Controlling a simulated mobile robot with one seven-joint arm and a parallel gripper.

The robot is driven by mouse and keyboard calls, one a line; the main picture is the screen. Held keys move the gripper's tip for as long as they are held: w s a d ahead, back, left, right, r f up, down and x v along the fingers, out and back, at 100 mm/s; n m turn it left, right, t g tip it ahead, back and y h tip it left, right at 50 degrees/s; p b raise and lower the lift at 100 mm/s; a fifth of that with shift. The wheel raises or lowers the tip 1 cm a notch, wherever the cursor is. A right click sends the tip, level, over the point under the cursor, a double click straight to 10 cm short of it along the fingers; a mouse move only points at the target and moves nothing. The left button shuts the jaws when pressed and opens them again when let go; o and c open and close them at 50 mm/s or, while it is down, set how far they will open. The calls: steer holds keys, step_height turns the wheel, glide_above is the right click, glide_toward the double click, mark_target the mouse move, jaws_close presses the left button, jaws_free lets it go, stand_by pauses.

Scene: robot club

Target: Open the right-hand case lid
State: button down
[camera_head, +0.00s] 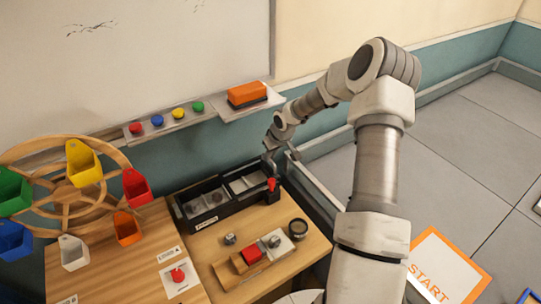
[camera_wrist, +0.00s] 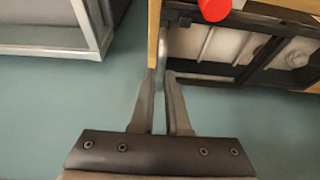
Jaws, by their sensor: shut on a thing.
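The black case (camera_head: 197,216) stands at the back of the wooden table, with a left and a right-hand section. The right-hand section (camera_head: 247,183) shows pale panels inside a dark frame; part of the case also shows in the wrist view (camera_wrist: 222,44). My gripper (camera_head: 269,160) is at the rear right corner of the right-hand section. In the wrist view my gripper (camera_wrist: 160,82) has its fingers closed around a thin grey strip (camera_wrist: 162,58), apparently the edge of the right-hand lid. The lid's exact angle is hard to tell. A red piece (camera_head: 272,184) sits at the section's right side.
A wooden wheel with coloured bins (camera_head: 84,165) stands left. A ledge with coloured buttons (camera_head: 157,121) and an orange eraser (camera_head: 247,93) runs behind.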

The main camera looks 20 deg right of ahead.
steer(key=shift+a+f+b, duration=0.1)
steer(key=shift+a+b, duration=0.2)
steer(key=shift+a, duration=0.1)
steer(key=b, duration=0.7)
glide_above(232, 186)
steer(key=d, duration=0.1)
steer(key=shift+w+d, duration=0.15)
steer(key=shift+d, duration=0.05)
steer(key=shift+a, duration=0.65)
steer(key=c, duration=0.9)
jaws_free()
